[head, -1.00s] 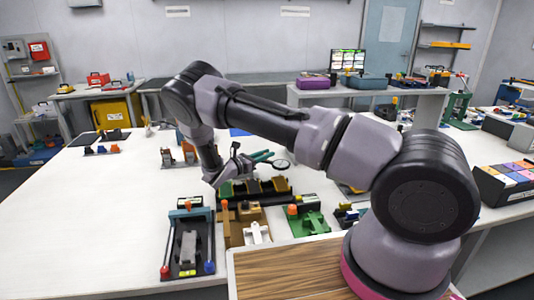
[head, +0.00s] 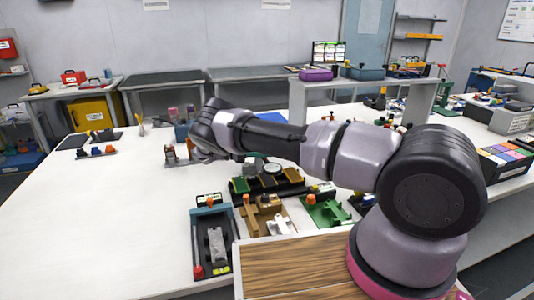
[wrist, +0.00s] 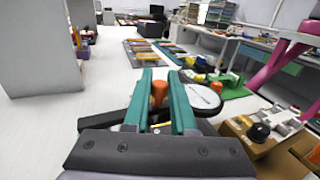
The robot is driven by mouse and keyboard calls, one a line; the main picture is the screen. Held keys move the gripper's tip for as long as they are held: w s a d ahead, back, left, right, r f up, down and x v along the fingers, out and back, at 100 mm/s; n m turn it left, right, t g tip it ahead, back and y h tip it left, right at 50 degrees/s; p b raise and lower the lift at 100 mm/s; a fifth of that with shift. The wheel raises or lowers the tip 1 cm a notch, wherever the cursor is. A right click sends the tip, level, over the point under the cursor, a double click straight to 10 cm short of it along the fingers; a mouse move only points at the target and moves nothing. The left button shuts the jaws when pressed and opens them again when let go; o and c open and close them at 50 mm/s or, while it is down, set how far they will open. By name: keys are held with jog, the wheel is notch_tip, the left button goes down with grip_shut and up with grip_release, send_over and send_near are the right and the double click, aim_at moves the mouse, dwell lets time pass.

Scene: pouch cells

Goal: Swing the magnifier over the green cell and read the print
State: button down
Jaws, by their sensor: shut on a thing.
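The magnifier has a round pale lens (wrist: 203,95) in a dark rim, right of my gripper (wrist: 160,78) in the wrist view. My gripper's teal fingers are closed around an upright orange knob (wrist: 159,92), which seems to belong to the magnifier. In the head view, the lens (head: 272,168) is above the back of a black tray (head: 268,194) holding green and tan pieces. A green block (head: 241,185) at the tray's left end may be the green cell; I cannot tell, and no print is readable. My wrist mostly hides the gripper in the head view.
A brown fixture (head: 262,209), a green fixture (head: 327,211) and a black fixture with a grey block (head: 213,270) stand close in front of the tray.

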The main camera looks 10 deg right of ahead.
jog(key=shift+a+m+g+y, duration=0.4)
jog(key=shift+m+g, duration=0.4)
jog(key=shift+g, duration=0.4)
jog(key=shift+a, duration=0.1)
jog(key=c, duration=0.7)
grip_release()
jog(key=shift+s, duration=0.1)
jog(key=shift+c, duration=0.2)
notch_tip(320, 180, up, 10)
jog(key=shift+c, duration=0.2)
